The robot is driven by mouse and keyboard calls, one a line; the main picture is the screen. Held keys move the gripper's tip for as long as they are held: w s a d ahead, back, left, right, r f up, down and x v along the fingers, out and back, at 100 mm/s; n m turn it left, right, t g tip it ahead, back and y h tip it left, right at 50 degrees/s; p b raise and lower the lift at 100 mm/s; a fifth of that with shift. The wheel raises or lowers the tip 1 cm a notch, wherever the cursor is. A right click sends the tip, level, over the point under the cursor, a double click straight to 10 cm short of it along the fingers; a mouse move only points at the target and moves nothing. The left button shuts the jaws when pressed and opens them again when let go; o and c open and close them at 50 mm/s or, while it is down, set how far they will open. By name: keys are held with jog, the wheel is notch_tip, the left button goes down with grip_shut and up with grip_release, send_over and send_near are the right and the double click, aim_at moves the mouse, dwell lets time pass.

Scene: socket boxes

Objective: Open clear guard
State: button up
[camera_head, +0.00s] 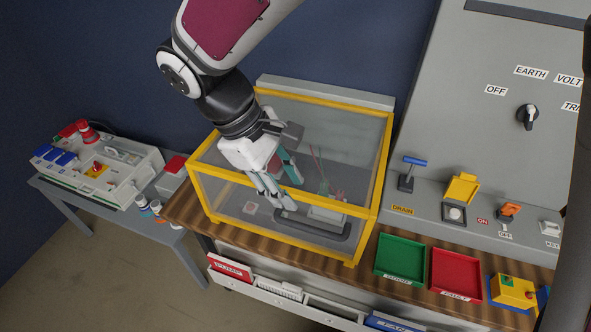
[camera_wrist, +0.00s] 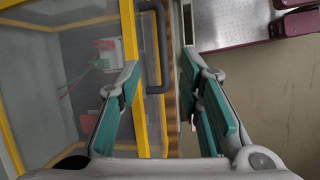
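The clear guard (camera_head: 375,195) is a box-shaped cover with a yellow frame and see-through panels on the wooden bench. It looks closed. A dark bar handle (camera_head: 312,233) runs along its front and also shows in the wrist view (camera_wrist: 163,50). My gripper (camera_head: 291,195) is open and empty, over the front part of the guard and just behind the handle in the head view. In the wrist view my gripper (camera_wrist: 160,62) has its two teal-padded fingers either side of the handle's line. I cannot tell the gap between the fingertips and the handle.
Inside the guard are a red-and-green part (camera_wrist: 106,54) and wires. Right of it are a green tray (camera_head: 401,258), a red tray (camera_head: 456,274) and a grey panel (camera_head: 470,130) with switches. A side table (camera_head: 70,205) with equipment stands at left.

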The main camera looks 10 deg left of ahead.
aim_at(311, 228)
jog(key=shift+n+t, duration=0.3)
jog(key=shift+n, duration=0.3)
jog(key=x, duration=0.4)
jog(key=p+x, duration=0.1)
jog(key=x, duration=0.3)
jog(key=s+a+x, duration=0.1)
jog(key=x, duration=0.3)
jog(key=shift+w+d+f+p, duration=0.15)
jog(key=shift+f+p, duration=0.25)
jog(key=shift+f, duration=0.2)
jog(key=shift+c, duration=0.3)
grip_shut()
